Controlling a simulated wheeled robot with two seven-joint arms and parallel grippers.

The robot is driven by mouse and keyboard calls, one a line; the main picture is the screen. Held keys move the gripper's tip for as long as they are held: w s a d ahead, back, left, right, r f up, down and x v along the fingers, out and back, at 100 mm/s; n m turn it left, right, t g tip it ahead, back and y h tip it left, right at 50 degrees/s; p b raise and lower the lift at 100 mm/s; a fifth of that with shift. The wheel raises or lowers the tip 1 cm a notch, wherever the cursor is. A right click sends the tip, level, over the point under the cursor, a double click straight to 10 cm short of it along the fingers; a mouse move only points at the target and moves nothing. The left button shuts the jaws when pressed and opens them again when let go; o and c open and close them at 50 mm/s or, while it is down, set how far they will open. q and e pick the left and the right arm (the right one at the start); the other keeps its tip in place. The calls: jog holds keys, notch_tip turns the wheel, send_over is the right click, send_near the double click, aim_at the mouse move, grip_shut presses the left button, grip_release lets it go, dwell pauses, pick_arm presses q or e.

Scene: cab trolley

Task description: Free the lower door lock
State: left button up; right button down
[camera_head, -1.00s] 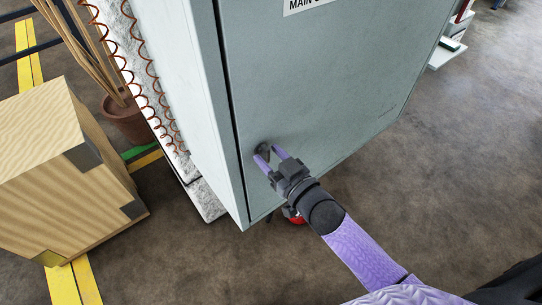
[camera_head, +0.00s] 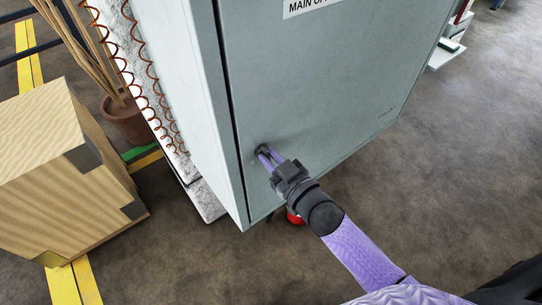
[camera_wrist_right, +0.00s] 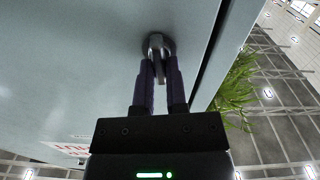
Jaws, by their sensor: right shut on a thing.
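The grey-green cabinet door (camera_head: 320,90) fills the middle of the head view. The lower door lock (camera_head: 262,149) is a small dark round fitting near the door's lower left edge. In the right wrist view the lock (camera_wrist_right: 157,45) shows a metal knob or tab on a dark round base. My right gripper (camera_head: 267,156) has its purple fingers closed on the lock's tab, and they also show around it in the right wrist view (camera_wrist_right: 158,72). The fingers partly hide the tab, so its exact turn is hard to tell. My left gripper is not in view.
A wooden crate (camera_head: 60,170) with dark corners stands at the left. A potted plant (camera_head: 126,122) and coiled brown cable (camera_head: 150,80) are beside the cabinet. A red object (camera_head: 294,216) shows below the cabinet, behind my right arm.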

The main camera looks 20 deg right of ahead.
jog(key=shift+n, duration=0.8)
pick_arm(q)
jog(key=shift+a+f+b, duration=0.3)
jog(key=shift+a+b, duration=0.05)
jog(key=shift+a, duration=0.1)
pick_arm(e)
jog(key=shift+s+a+f+n, duration=0.1)
jog(key=shift+f+n, duration=0.05)
jog(key=shift+n, duration=3.5)
jog(key=shift+a+f+n, duration=0.1)
jog(key=shift+n, duration=3.55)
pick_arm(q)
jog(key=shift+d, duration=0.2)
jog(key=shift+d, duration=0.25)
pick_arm(e)
jog(key=c, duration=0.7)
grip_release()
jog(key=shift+o, duration=0.2)
